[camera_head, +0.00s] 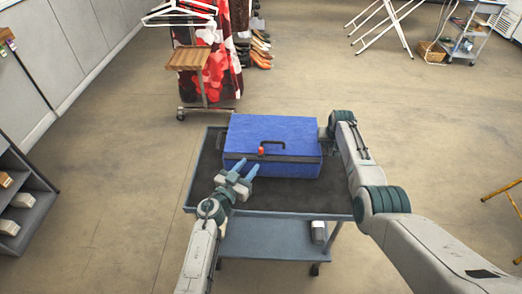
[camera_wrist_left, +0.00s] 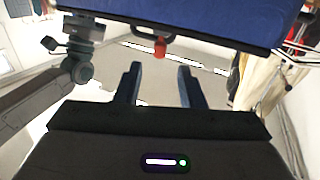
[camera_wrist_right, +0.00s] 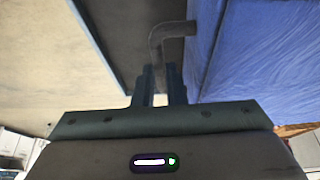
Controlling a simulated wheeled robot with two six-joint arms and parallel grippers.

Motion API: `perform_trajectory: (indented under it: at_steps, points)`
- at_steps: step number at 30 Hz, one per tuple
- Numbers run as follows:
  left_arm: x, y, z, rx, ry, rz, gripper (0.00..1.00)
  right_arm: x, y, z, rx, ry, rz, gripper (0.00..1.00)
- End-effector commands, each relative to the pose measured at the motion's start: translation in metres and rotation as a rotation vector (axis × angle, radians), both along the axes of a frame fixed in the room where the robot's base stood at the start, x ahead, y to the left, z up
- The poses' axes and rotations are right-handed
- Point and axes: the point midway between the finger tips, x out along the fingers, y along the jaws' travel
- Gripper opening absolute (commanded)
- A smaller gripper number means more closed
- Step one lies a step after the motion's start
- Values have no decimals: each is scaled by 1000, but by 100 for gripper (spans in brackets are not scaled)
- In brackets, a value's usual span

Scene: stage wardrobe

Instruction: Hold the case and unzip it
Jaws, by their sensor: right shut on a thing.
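The blue case (camera_head: 270,133) lies on the cart's dark top, a dark band running along its front side. A red zip pull (camera_head: 261,151) hangs at the front beside a dark handle (camera_head: 284,145); the red pull also shows in the left wrist view (camera_wrist_left: 160,47). My left gripper (camera_head: 246,166) is open and empty, its fingers pointing at the case front just short of the red pull. My right gripper (camera_wrist_right: 160,80) is shut on the dark side handle (camera_wrist_right: 172,30) at the case's right end. In the head view my right arm hides its fingertips.
The cart (camera_head: 200,180) has a raised rim and a lower shelf (camera_head: 262,238) with a small white object. A clothes rack (camera_head: 205,60) stands behind, and a grey shelf unit (camera_head: 28,205) is at the left. Open floor surrounds the cart.

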Motion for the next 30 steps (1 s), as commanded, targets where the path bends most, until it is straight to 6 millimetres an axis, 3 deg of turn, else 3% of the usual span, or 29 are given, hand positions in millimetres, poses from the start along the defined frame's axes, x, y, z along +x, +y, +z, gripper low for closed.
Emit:
perform_trajectory:
  at_steps: [6, 12, 26, 27, 30]
  points:
    - [42, -21, 1, -2, -1, 0, 36, 1, 0, 1, 0, -2, 0, 0]
    - [69, -34, 1, -1, -2, 1, 36, 1, 0, 1, 0, -3, 0, 0]
    - [81, -41, 1, -1, -2, 2, 36, 1, 0, 1, 0, -3, 0, 0]
    - [81, -41, 1, -1, -2, 2, 34, 1, 0, 1, 0, -3, 0, 0]
    - [81, -41, 1, -1, -2, 2, 14, 1, 0, 1, 0, -3, 0, 0]
